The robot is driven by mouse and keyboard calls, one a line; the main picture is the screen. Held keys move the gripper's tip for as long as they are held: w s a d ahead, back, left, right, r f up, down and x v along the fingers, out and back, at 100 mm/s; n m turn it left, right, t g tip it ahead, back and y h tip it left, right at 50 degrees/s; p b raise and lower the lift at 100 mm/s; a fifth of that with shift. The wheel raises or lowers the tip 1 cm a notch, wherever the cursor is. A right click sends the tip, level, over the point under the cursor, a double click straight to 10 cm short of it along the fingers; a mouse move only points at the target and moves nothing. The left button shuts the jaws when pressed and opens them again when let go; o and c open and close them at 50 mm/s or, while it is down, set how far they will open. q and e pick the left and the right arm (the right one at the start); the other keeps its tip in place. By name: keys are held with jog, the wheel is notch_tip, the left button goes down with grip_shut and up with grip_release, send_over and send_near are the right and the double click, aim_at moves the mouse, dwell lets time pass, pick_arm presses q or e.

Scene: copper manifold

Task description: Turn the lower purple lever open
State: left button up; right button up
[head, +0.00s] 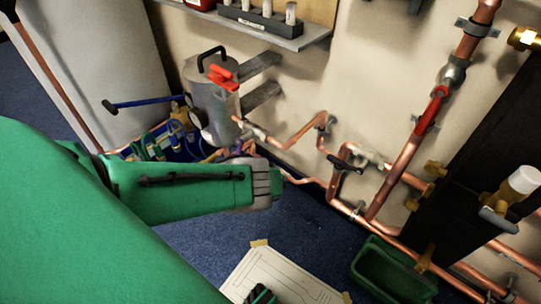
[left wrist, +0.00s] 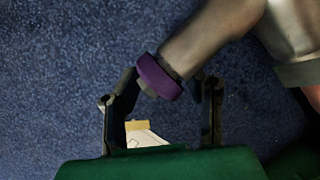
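The purple lever (left wrist: 158,78) shows in the left wrist view as a short purple band at the end of a copper-brown pipe piece. My left gripper (left wrist: 168,90) is open, with its two dark fingers apart on either side of the purple part. The left finger overlaps or nearly meets its edge; a gap shows on the right. I cannot tell whether they touch. In the head view my green left forearm reaches from the left toward the lower pipes, and its fingers are hidden. A small green and dark piece at the bottom edge looks like my right gripper (head: 262,295); its fingers are unclear.
Copper pipes (head: 400,170) run along the wall, with a red lever (head: 431,112) on the upright one. A metal canister (head: 213,105) stands behind my forearm. A green bin (head: 392,272) and a taped white sheet (head: 270,268) lie on the blue floor. A dark panel stands right.

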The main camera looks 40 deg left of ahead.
pick_arm(q)
jog(key=shift+w+f, duration=0.1)
jog(key=shift+f, duration=0.1)
jog(key=shift+d+r, duration=0.15)
jog(key=shift+c, duration=0.5)
grip_shut()
jog(key=shift+d+r+h+p, duration=0.1)
jog(key=shift+r+h+p, duration=0.05)
jog(key=shift+h+p, duration=0.3)
jog(key=shift+d+h+p, duration=0.3)
jog(key=shift+d+h, duration=0.2)
jog(key=shift+h, duration=0.35)
